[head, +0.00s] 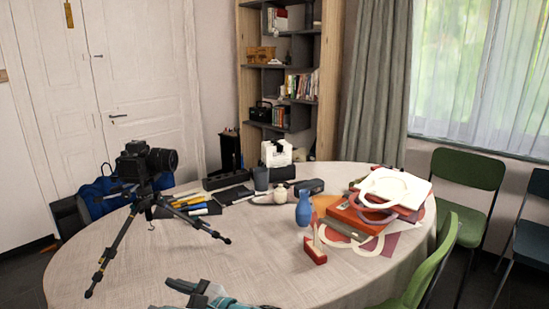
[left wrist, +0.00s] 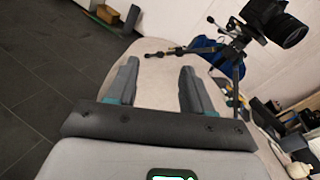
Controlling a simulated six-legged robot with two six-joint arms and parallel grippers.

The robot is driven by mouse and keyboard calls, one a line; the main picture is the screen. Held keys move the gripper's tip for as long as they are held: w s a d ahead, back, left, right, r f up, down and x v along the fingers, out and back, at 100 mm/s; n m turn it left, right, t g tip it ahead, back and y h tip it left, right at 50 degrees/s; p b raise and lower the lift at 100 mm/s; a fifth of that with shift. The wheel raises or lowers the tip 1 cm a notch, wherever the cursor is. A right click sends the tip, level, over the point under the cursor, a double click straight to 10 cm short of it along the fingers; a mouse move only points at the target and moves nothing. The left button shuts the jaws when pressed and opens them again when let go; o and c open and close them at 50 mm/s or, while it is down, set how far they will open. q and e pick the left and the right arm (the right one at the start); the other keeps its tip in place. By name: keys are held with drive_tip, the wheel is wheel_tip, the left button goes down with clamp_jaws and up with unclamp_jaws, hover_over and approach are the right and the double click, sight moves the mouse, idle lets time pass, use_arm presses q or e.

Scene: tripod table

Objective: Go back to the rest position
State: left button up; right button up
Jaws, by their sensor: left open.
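My left gripper (head: 192,290) is low in the head view, at the near edge of the round table (head: 120,262). In the left wrist view its two dark fingers (left wrist: 158,75) stand apart with nothing between them, only bare tablecloth beyond. A black camera (head: 140,160) on a tripod (head: 128,215) stands on the left side of the table, apart from the gripper. The camera (left wrist: 278,22) is also at the top right of the left wrist view. My right gripper is in neither view.
A blue vase (head: 304,208), a red-based stamp-like object (head: 315,253) and a stack of books and bags (head: 375,210) are on the right. Pens and dark cases lie at the back. Green chairs (head: 468,175) stand to the right. The table's near middle is clear.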

use_arm(q)
drive_tip(key=s+f+n+g+h+p, duration=0.1)
drive_tip(key=s+f+g+h+p, duration=0.25)
drive_tip(key=f, duration=0.75)
drive_tip(key=s+f+g+h+p, duration=0.1)
drive_tip(key=s+f+g+h, duration=0.2)
drive_tip(key=s+f+h, duration=0.5)
drive_tip(key=s+d+f+n+h+p, duration=0.3)
drive_tip(key=s+d+f+n+h, duration=0.1)
drive_tip(key=n, duration=0.6)
drive_tip(key=s+d+f+n+h+p, duration=0.3)
drive_tip(key=s+d+f+n+h, duration=0.1)
drive_tip(key=s+n, duration=0.3)
drive_tip(key=n, duration=0.2)
drive_tip(key=shift+s+f+n+t, duration=0.25)
drive_tip(key=shift+f+n+t, duration=0.05)
drive_tip(key=shift+n+t, duration=0.1)
drive_tip(key=shift+h, duration=0.25)
drive_tip(key=shift+o, duration=0.2)
